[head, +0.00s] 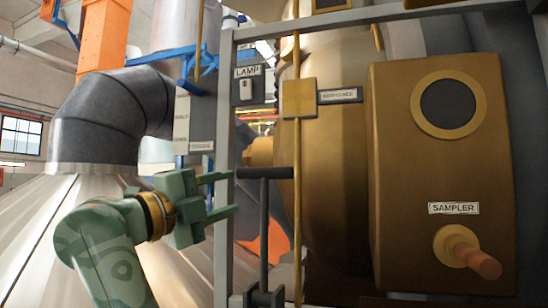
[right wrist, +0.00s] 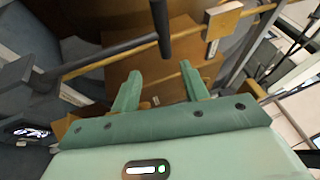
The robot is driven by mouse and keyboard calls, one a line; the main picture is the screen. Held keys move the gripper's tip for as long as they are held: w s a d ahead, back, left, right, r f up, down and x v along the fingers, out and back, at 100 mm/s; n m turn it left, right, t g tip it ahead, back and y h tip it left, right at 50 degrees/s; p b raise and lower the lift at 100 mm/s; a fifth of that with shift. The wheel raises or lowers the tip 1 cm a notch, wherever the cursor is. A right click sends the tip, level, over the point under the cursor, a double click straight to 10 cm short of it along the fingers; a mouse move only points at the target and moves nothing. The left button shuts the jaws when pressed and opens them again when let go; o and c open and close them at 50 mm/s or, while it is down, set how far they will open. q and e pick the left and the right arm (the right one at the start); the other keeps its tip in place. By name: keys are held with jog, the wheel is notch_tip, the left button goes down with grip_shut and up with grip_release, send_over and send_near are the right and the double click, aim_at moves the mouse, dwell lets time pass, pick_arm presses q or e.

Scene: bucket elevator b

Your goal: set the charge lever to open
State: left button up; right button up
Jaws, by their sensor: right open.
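A dark T-handled lever (head: 264,225) stands upright from a bracket near the bottom middle of the head view. It seems to be the charge lever, but I see no readable label on it. In the right wrist view its crossbar (right wrist: 160,28) lies beyond the fingers, near the top middle. My right gripper (head: 232,193) is green, open and empty. In the head view it is just left of the lever, with its fingers pointing right, a little below the crossbar. In the right wrist view the open fingers (right wrist: 160,78) show nothing between them. My left gripper is not in view.
A grey frame post (head: 224,140) stands between the gripper and the lever in the picture. A thin yellow rod (head: 297,200) runs right of the lever. A brown sampler box (head: 400,150) with a knob (head: 470,252) is at right. A lamp switch (head: 246,90) is above.

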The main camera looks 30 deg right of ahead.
aim_at(274, 173)
jog(key=shift+y, duration=0.3)
jog(key=p+x, duration=0.1)
jog(key=x, duration=0.4)
jog(key=r+p+x, duration=0.1)
jog(key=p+x, duration=0.1)
jog(key=x, duration=0.3)
jog(key=p+x, duration=0.1)
jog(key=x, duration=0.4)
jog(key=shift+s+d+r+p, duration=0.15)
jog(key=shift+s+r+p, duration=0.2)
jog(key=shift+r+p, duration=0.05)
jog(key=shift+w+d+t, duration=0.2)
jog(key=shift+d+t, duration=0.1)
jog(key=shift+d, duration=0.15)
jog(key=shift+f, duration=0.1)
jog(key=shift+c, duration=0.4)
jog(key=shift+a, duration=0.1)
grip_shut()
